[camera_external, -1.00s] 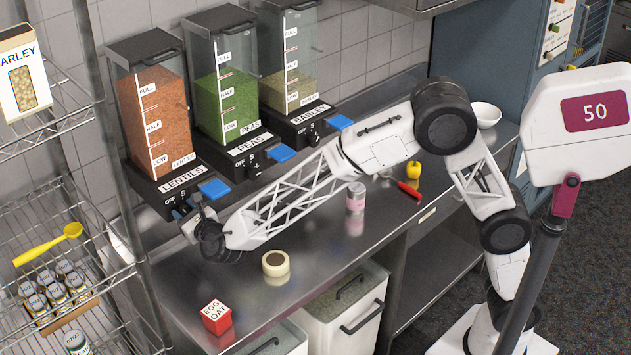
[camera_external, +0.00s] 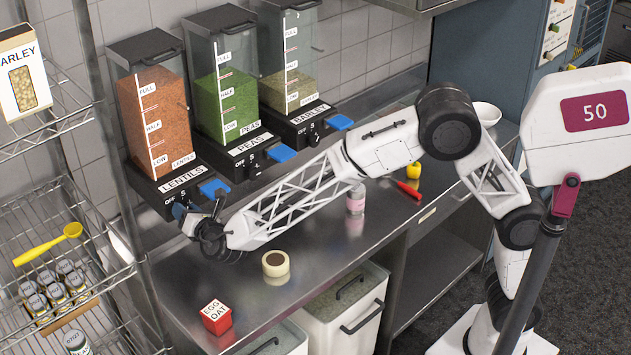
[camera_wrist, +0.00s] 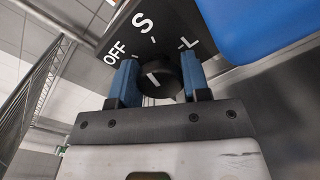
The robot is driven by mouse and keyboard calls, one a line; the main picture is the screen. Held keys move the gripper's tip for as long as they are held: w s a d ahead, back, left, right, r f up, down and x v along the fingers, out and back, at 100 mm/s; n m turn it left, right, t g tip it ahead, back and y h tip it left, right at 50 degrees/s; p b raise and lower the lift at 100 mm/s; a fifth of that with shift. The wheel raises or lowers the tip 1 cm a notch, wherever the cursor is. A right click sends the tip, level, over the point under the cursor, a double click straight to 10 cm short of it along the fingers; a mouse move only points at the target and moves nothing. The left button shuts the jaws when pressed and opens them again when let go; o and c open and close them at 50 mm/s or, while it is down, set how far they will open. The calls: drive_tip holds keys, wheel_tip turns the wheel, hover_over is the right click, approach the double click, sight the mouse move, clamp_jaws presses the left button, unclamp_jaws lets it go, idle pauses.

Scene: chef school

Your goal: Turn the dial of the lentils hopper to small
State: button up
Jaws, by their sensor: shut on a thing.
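The lentils hopper (camera_external: 154,112), filled with orange lentils, is the leftmost of the hoppers on the counter. Its black front panel shows in the wrist view (camera_wrist: 110,32) with the labels OFF, S and L. The round black dial (camera_wrist: 172,72) sits between the two blue fingers of my gripper (camera_wrist: 155,80). The fingers are shut on it from both sides. A white mark shows on the dial, below the S label; its exact pointing is hard to tell. In the external view my gripper (camera_external: 186,211) is at the hopper's front, and the dial is mostly hidden there.
The hopper's blue lever (camera_external: 214,188) is just right of my gripper. The peas hopper (camera_external: 226,100) and barley hopper (camera_external: 289,85) stand to the right. A tape roll (camera_external: 276,264) and a red-and-white box (camera_external: 216,318) are on the counter. A wire rack (camera_external: 70,250) stands left.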

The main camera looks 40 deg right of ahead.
drive_tip(key=shift+m, duration=1.1)
drive_tip(key=o, duration=0.9)
drive_tip(key=shift+s, duration=0.1)
drive_tip(key=shift+s, duration=3.85)
